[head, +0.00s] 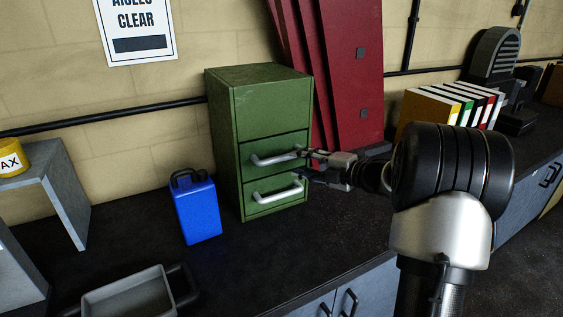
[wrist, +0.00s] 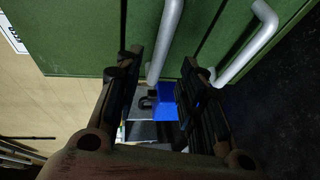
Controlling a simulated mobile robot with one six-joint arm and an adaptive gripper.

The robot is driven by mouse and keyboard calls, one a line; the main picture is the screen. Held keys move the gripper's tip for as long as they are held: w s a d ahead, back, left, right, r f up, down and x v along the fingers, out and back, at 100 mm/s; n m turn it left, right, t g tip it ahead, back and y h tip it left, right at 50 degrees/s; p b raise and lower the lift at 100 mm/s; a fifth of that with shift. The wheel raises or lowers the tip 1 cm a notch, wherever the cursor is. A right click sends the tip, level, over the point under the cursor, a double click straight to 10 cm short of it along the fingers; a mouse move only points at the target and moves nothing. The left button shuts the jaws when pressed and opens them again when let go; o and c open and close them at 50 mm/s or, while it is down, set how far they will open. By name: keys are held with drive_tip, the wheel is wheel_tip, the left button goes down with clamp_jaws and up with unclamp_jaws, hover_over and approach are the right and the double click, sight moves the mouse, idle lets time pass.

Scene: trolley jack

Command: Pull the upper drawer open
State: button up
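The green cabinet (head: 235,120) stands on the dark counter against the wall. Its upper drawer (head: 287,146) has a pale bar handle (head: 275,159) and looks flush with the front. The lower drawer has a similar handle (head: 278,193), also seen in the wrist view (wrist: 252,45). My gripper (head: 306,164) is at the right end of the upper handle. In the wrist view my gripper (wrist: 160,82) is open. The upper handle (wrist: 166,40) reaches between its fingertips, with visible gaps on both sides. I cannot tell whether either finger touches it.
A blue canister (head: 197,208) stands just left of the cabinet. A grey tray (head: 128,300) lies at the front left. Red panels (head: 345,75) lean behind the cabinet on the right. The counter directly before the drawers looks clear.

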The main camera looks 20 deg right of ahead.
sight(284, 159)
drive_tip(key=b+x, duration=0.1)
drive_tip(key=x, duration=0.7)
clamp_jaws()
idle(0.3)
idle(0.3)
